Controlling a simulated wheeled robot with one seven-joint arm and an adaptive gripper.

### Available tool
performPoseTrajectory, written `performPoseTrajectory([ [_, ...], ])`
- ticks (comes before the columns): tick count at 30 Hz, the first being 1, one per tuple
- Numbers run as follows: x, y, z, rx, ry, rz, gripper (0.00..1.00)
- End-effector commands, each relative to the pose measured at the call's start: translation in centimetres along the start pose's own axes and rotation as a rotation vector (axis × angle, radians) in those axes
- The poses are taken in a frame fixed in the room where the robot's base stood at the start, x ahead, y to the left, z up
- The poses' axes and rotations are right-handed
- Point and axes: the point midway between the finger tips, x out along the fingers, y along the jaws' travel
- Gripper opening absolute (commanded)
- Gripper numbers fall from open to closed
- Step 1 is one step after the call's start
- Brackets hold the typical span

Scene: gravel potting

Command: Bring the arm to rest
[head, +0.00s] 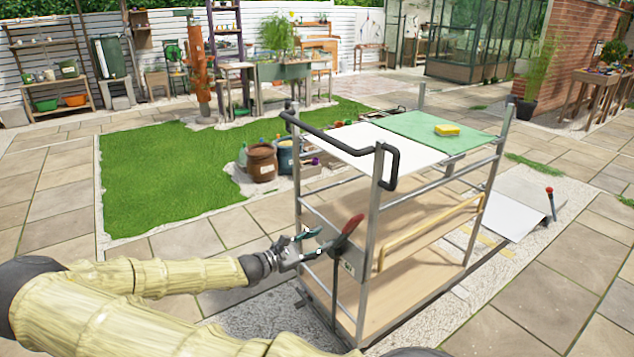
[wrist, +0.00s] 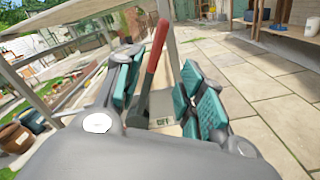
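My gripper (head: 316,243) is at the near left side of the metal cart (head: 379,260), with my arm reaching in from the lower left. In the wrist view my gripper (wrist: 163,88) has its teal-padded fingers spread apart. A red-handled lever (head: 350,224) on the cart's side stands just beyond the fingertips. In the wrist view the red handle (wrist: 156,52) shows in the gap between the fingers, tilted; I see no finger closed on it. A plate marked OFF (wrist: 163,122) lies below it. Whether any finger touches the lever is unclear.
The cart top carries a white panel (head: 385,143), a green mat (head: 420,124) and a yellow sponge (head: 447,130). Brown and blue pots (head: 262,163) stand behind the cart. A pale sloped panel (head: 510,215) lies on the right. Paving at lower right is clear.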

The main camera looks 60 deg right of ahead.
Motion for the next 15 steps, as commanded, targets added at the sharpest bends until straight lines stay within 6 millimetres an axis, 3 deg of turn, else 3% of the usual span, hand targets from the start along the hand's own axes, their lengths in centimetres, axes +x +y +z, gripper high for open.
performPoseTrajectory([
  [11,0.1,-0.2,-0.1,-0.001,0.004,-0.005,0.39],
  [15,0.2,-3.1,-1.2,-0.007,0.054,-0.061,0.39],
])
